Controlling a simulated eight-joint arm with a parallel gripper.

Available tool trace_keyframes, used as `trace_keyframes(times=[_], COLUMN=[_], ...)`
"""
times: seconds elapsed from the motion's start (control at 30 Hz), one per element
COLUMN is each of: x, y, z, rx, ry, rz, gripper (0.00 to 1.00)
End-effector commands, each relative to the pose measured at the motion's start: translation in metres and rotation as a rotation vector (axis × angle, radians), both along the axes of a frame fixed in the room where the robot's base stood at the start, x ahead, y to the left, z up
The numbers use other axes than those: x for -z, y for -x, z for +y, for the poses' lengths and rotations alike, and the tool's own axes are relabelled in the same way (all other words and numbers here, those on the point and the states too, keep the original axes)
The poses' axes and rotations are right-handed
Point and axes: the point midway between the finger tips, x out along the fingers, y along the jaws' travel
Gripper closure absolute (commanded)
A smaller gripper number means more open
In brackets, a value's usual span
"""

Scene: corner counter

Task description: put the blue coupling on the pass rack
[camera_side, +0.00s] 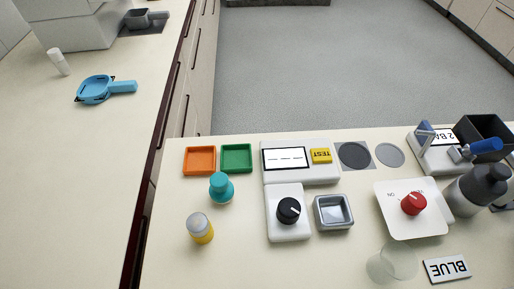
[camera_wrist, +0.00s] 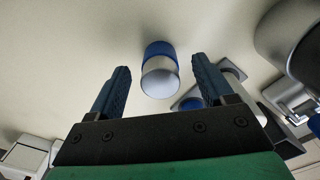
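The blue coupling (camera_wrist: 158,52), a short cylinder with a blue band and a silver rounded end, is in the wrist view on the pale counter. My gripper (camera_wrist: 161,68) is open, with its two dark blue fingers apart on either side of the coupling in the picture. A gap shows on both sides, and I cannot tell how far beyond the fingertips it is. I cannot make out the blue coupling or my gripper in the side view. No rack is clearly marked as pass; an orange tray (camera_side: 200,160) and a green tray (camera_side: 236,158) stand side by side.
A yellow-grey cylinder (camera_side: 200,229) and a teal knobbed piece (camera_side: 221,188) stand below the trays. A TEST panel (camera_side: 300,177), a black dial (camera_side: 289,211), a metal dish (camera_side: 333,212) and a red knob (camera_side: 414,203) occupy the middle.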

Motion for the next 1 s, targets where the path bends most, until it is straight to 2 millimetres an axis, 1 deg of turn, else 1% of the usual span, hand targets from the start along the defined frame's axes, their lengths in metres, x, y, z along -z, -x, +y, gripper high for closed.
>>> trace_keyframes(times=[0.23, 0.37, 0.67, 1.0], x=[-0.001, -0.004, -0.028, -0.062], y=[0.0, 0.0, 0.0, 0.0], z=[0.0, 0.0, 0.0, 0.0], rx=[0.0, 0.0, 0.0, 0.0], ry=[0.0, 0.0, 0.0, 0.0], rz=[0.0, 0.0, 0.0, 0.0], gripper=[0.26, 0.26, 0.26, 0.26])
